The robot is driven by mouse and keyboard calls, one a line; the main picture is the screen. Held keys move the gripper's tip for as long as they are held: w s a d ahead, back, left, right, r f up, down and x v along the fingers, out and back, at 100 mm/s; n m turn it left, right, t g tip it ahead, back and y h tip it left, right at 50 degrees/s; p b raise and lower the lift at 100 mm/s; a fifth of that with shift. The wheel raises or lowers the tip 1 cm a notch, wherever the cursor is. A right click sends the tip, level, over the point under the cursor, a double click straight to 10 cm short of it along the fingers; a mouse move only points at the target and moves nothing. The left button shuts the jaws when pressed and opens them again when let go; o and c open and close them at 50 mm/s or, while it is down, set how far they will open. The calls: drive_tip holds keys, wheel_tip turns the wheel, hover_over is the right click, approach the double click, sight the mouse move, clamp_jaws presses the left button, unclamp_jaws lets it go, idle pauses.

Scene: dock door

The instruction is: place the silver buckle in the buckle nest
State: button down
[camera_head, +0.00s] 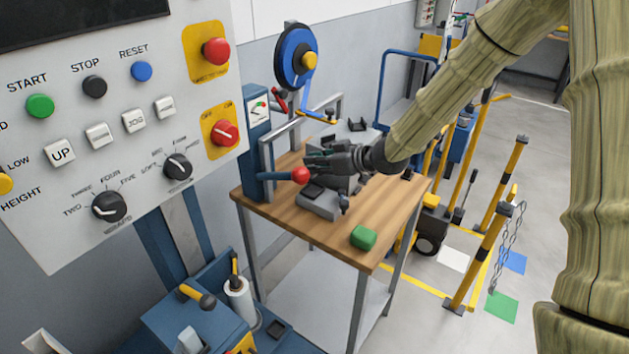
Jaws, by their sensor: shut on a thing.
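My gripper (316,160) reaches in from the right over the wooden table (385,222), low above a grey metal fixture (320,207). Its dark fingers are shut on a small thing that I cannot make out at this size. I cannot pick out the silver buckle; the fingers and the fixture's parts overlap there. The fixture has a dark recess on top, but I cannot tell whether this is the buckle nest. A red ball knob (300,174) on a blue lever sits just left of and below my fingers.
A green block (363,238) lies at the table's front edge. A blue strap reel (296,56) and a blue post with a gauge (258,112) stand behind and left. A control panel (110,120) fills the left. Yellow-black posts (487,250) stand on the floor right.

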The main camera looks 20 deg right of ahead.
drive_tip(key=shift+w+d+f, duration=0.1)
drive_tip(key=shift+w+f, duration=0.1)
drive_tip(key=shift+f, duration=0.8)
drive_tip(key=shift+s+f, duration=0.15)
drive_tip(key=shift+f, duration=1.9)
drive_tip(key=shift+f, duration=0.15)
drive_tip(key=c, duration=1.7)
unclamp_jaws()
drive_tip(key=shift+r, duration=0.2)
drive_tip(key=v, duration=1.2)
drive_tip(key=shift+f, duration=0.15)
